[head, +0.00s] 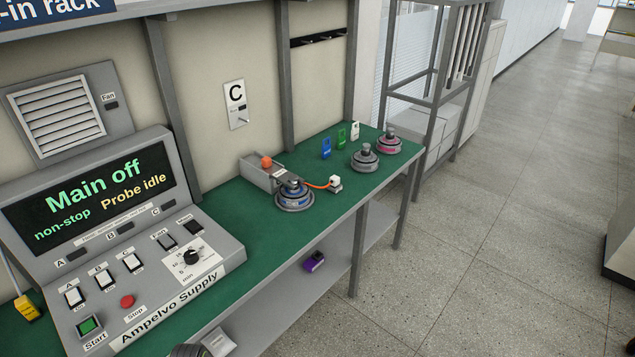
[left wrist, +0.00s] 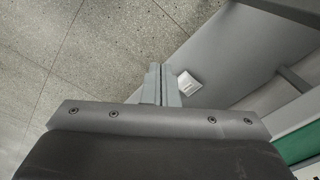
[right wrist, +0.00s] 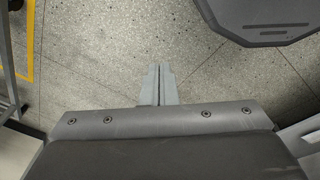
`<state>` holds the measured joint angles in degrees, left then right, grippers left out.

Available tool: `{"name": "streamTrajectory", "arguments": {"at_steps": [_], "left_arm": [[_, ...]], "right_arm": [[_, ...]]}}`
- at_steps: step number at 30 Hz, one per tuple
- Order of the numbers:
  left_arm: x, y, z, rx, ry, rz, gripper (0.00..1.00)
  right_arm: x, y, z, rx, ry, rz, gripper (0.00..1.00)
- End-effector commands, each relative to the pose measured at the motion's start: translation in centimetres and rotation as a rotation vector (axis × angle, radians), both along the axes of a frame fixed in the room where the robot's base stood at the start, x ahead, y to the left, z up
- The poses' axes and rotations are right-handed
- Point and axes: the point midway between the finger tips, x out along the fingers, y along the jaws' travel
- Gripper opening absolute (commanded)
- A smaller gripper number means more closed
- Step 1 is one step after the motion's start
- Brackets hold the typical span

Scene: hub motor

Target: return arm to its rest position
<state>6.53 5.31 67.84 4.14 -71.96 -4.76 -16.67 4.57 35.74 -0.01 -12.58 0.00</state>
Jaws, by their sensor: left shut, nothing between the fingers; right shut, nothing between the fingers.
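My left gripper (left wrist: 161,85) shows in the left wrist view with its fingers together and empty. It points down over the floor and the edge of a grey shelf. My right gripper (right wrist: 158,85) shows in the right wrist view, also shut and empty, above the bare floor. An orange cable runs to a white plug (head: 335,183).
The Ampelvo Supply console (head: 150,285) reads "Main off", "non-stop" and "Probe idle". Two more motors (head: 364,158) (head: 388,142) stand at the bench's far end by coloured tags. A purple item (head: 314,261) and a white box (left wrist: 188,83) lie on the lower shelf. Open floor lies right.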

Motion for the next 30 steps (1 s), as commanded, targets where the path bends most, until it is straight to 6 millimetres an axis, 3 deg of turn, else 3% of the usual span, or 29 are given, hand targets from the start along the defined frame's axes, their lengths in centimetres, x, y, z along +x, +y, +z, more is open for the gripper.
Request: {"name": "streamTrajectory", "arguments": {"at_steps": [1, 3, 5, 9, 12, 15, 18, 20, 23, 30], "left_arm": [[-2.7, 0.5, -4.4, 0.005, 0.011, 0.017, 0.00], [-6.0, 1.2, -8.8, 0.014, 0.005, 0.037, 0.00], [-9.1, 1.6, -12.2, 0.021, -0.002, 0.054, 0.00], [-17.3, 2.6, -19.3, 0.038, -0.019, 0.085, 0.00], [-23.1, 2.9, -23.0, 0.047, -0.032, 0.104, 0.00], [-28.1, 3.1, -25.4, 0.053, -0.046, 0.116, 0.00], [-31.5, 3.1, -26.6, 0.057, -0.057, 0.122, 0.00], [-32.7, 3.1, -27.0, 0.058, -0.064, 0.125, 0.00], [-33.7, 3.1, -27.1, 0.059, -0.070, 0.127, 0.00], [-33.7, 3.1, -27.1, 0.059, -0.070, 0.127, 0.00]], "right_arm": [[-0.5, 0.0, -1.7, 0.000, 0.006, -0.001, 0.00], [-1.0, 0.0, -3.0, 0.000, 0.014, -0.003, 0.00], [-1.3, 0.0, -4.0, 0.000, 0.018, -0.004, 0.00], [-1.4, 0.0, -6.2, 0.000, 0.019, -0.004, 0.00], [-1.3, 0.0, -7.7, 0.000, 0.019, -0.004, 0.00], [-1.3, 0.0, -8.7, 0.000, 0.018, -0.004, 0.00], [-1.1, 0.0, -9.4, 0.000, 0.017, -0.004, 0.00], [-1.1, 0.0, -9.5, 0.001, 0.016, -0.003, 0.00], [-1.0, 0.0, -9.6, 0.001, 0.014, -0.003, 0.00], [-1.0, 0.0, -9.6, 0.001, 0.014, -0.003, 0.00]]}}
